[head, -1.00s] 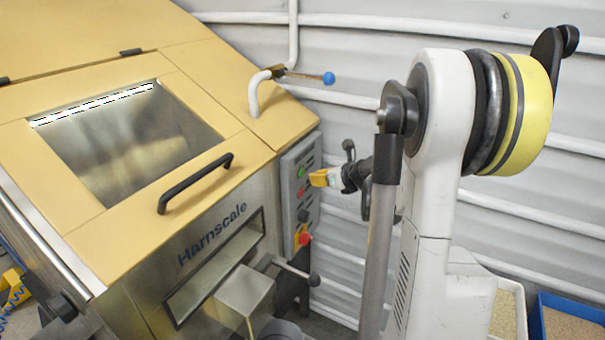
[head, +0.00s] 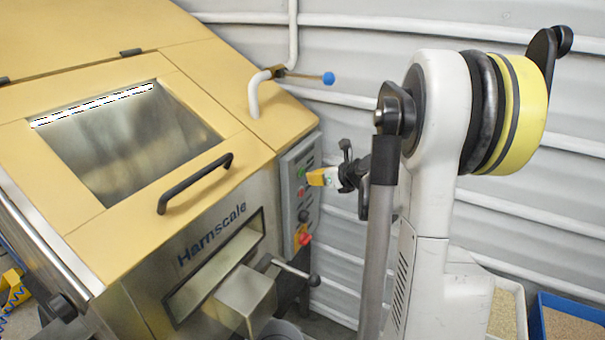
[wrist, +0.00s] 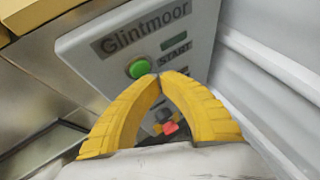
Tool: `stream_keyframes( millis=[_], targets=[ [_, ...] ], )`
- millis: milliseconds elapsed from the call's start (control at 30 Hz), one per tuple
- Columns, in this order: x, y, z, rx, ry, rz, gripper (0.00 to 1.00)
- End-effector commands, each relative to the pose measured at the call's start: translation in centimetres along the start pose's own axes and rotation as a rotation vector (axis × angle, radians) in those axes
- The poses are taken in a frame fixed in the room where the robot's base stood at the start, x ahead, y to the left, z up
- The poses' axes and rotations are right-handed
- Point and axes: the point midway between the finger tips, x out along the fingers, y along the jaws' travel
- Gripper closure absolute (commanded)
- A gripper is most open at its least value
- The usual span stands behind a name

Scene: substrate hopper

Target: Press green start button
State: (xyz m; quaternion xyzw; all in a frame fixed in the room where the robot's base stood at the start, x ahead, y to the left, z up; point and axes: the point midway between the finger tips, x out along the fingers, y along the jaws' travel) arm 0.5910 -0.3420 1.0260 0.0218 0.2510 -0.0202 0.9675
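The green start button (wrist: 139,68) sits on a grey control panel (wrist: 110,36) below the word "Glintmoor", with a "START" label to its right. In the head view the panel (head: 291,240) is on the right side of the hopper machine, and the button is partly hard to see beside my gripper. My gripper (wrist: 160,75) has its yellow fingertips together and holds nothing. The tips appear just below and right of the green button in the wrist view. In the head view my gripper (head: 312,178) is right at the panel face. I cannot tell whether it touches.
Lower on the panel are a red button (head: 301,191), a black knob (head: 303,215) and a red emergency stop (head: 305,239) on yellow. The yellow hopper lid (head: 125,215) has a black handle (head: 195,183). A blue-tipped lever (head: 328,78) projects above. A corrugated wall stands behind.

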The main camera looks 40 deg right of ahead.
Motion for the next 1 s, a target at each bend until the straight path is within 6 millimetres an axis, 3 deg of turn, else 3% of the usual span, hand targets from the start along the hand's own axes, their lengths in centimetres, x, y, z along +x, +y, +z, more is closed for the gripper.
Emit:
stream_keyframes(
  millis=[1000],
  targets=[
    [0.68, 0.35, 0.37, 0.001, 0.000, 0.000, 1.00]
  ],
)
